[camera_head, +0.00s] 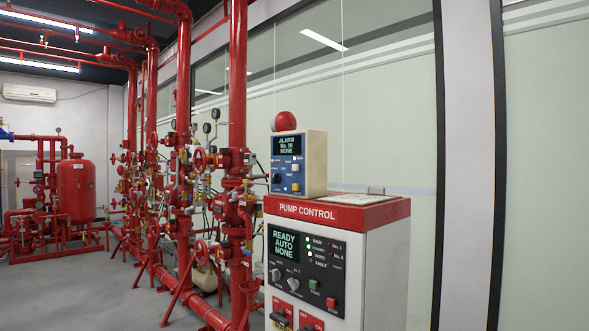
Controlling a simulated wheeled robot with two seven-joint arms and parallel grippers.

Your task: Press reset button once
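A pump control cabinet (385,250) stands at the right, white with a red top band. Its black panel (340,265) has a screen (285,243) reading READY AUTO NONE, two grey knobs, a green button (313,284) and a red button (330,302). A small alarm box (316,160) with a blue face stands on the cabinet. Its screen (287,145) reads ALARM No. 10 NONE. The small labels are too blurred to tell which button is reset. Neither gripper is in view.
A red dome (285,121) shows above the alarm box. Red pipes (238,100) with valves and gauges stand left of the cabinet. A red tank (76,190) stands at the far left. Grey floor (80,290) is clear at lower left. A glazed wall (390,110) is behind.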

